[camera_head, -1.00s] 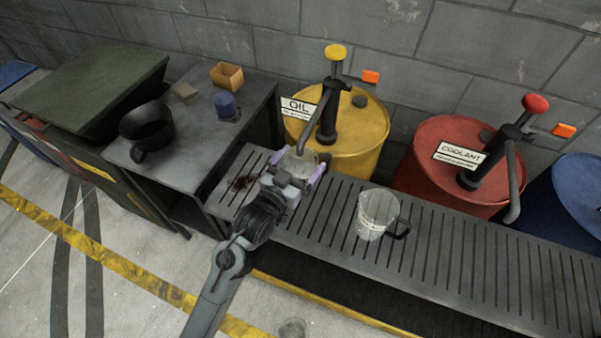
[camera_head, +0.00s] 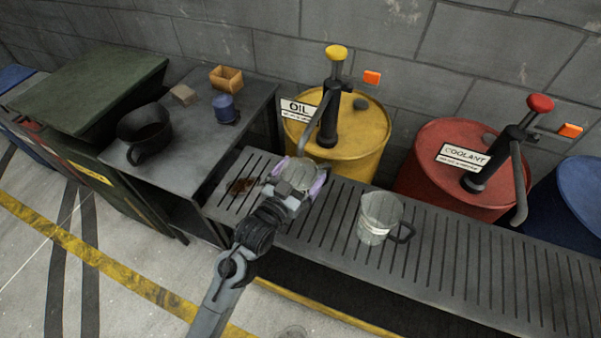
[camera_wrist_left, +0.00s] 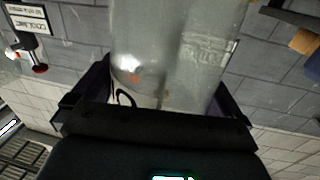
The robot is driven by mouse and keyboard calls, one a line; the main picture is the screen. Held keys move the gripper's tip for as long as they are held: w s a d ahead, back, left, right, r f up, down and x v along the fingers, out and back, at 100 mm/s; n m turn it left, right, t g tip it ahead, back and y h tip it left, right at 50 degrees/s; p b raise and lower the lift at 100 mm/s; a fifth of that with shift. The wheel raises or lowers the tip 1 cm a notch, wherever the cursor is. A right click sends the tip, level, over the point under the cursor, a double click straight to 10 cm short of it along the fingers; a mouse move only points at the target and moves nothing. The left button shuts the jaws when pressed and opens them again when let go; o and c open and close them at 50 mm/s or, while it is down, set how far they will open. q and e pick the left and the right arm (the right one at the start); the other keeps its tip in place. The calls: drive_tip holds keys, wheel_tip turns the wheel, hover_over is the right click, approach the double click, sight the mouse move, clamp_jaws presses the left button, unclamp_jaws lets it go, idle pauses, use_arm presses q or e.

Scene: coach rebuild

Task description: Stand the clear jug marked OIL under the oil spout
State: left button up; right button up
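My left gripper (camera_head: 297,178) is over the slatted bench near its left end, with purple-edged fingers on both sides of a clear jug (camera_head: 299,172). The jug fills the upper middle of the left wrist view (camera_wrist_left: 175,45), between the dark fingers; faint raised marks show on it, but I cannot read them. The jug is just in front of and below the tip of the oil spout (camera_head: 309,140). The gripper hides its base, so I cannot tell whether it touches the slats. The yellow oil drum (camera_head: 362,135) stands behind. My right gripper is not in view.
Another clear jug (camera_head: 375,213) with a dark handle stands on the slatted bench (camera_head: 455,255), to the right. A red coolant drum (camera_head: 428,165) with its pump is behind. A black jug (camera_head: 143,130) and small items sit on the grey table at left.

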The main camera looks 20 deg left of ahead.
use_arm(q)
drive_tip(key=shift+r, duration=0.2)
drive_tip(key=shift+s, duration=0.25)
drive_tip(key=s+a+f+g+y+p, duration=0.1)
drive_tip(key=s+f+g, duration=0.2)
drive_tip(key=s, duration=0.7)
drive_tip(key=s+a+f+g+p, duration=0.1)
drive_tip(key=s+f+g, duration=0.3)
drive_tip(key=s, duration=0.6)
drive_tip(key=s+a+f+g+y+p, duration=0.1)
drive_tip(key=s+a+f+g, duration=0.1)
drive_tip(key=s+f+g, duration=0.2)
drive_tip(key=s+g, duration=0.3)
drive_tip(key=s, duration=0.3)
drive_tip(key=shift+a+f+y, duration=0.15)
drive_tip(key=shift+a+y, duration=0.15)
drive_tip(key=shift+a, duration=0.05)
drive_tip(key=shift+s, duration=0.1)
